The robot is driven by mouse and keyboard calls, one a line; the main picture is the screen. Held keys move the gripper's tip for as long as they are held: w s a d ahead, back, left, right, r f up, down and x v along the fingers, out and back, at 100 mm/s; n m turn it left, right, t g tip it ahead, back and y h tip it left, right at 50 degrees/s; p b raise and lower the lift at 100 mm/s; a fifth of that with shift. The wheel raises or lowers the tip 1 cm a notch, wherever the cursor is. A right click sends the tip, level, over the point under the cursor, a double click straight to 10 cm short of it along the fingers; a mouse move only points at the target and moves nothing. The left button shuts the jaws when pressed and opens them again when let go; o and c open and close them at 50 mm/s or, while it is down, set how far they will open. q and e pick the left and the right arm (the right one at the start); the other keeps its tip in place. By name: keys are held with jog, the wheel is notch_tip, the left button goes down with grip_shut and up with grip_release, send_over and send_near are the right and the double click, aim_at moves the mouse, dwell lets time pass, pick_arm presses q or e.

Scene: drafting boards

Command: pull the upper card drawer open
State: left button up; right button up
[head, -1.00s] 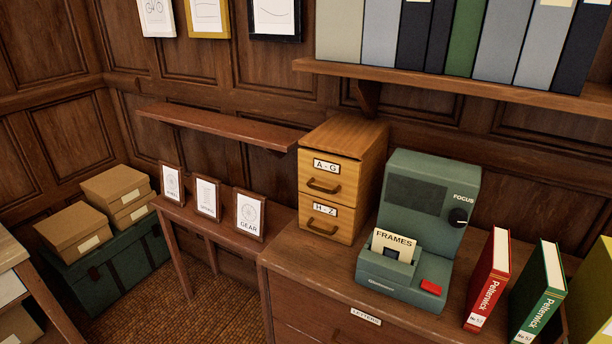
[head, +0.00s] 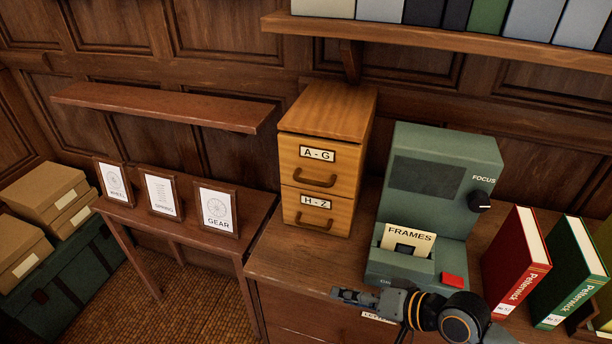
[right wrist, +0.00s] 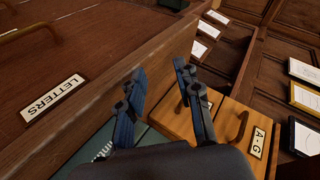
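The small wooden card cabinet (head: 335,112) stands on the brown chest, left of the green viewer. Its upper card drawer (head: 345,170), labelled A - G, is closed, with a curved brown handle (head: 316,181). The lower drawer (head: 340,212), labelled H - Z, is also closed. My right gripper (head: 345,297) is below and in front of the cabinet, apart from the handle. In the right wrist view its two dark fingers (right wrist: 158,78) are spread with nothing between them; the A - G drawer front (right wrist: 222,120) shows beyond, to the right. My left gripper is out of view.
The green viewer (head: 435,155) with a FRAMES card stands close to the cabinet's right. Red (head: 515,265) and green (head: 560,280) books stand farther right. A wall shelf (head: 450,40) overhangs behind. The chest top (head: 290,258) in front of the cabinet is clear.

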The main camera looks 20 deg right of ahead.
aim_at(314, 181)
jog(key=w+d+r+m+t+y, duration=0.1)
jog(key=w+d+r+m+t, duration=0.25)
jog(key=r, duration=0.45)
jog(key=w+d+r+m+t+y, duration=0.1)
jog(key=w+d+r+m+t, duration=0.15)
jog(key=w+r+m, duration=0.35)
jog(key=shift+g, duration=0.4)
jog(key=p+x, duration=0.2)
jog(key=x, duration=0.2)
jog(key=r+p+x, duration=0.1)
jog(key=p+x, duration=0.1)
jog(key=x, duration=0.1)
jog(key=p+x, duration=0.2)
jog(key=x, duration=0.2)
jog(key=shift+w+a+r, duration=0.15)
jog(key=shift+a+r, duration=0.15)
jog(key=shift+a, duration=0.25)
jog(key=shift+w+a+f+n, duration=0.1)
jog(key=shift+w+a+n, duration=0.2)
jog(key=shift+w, duration=0.15)
grip_shut()
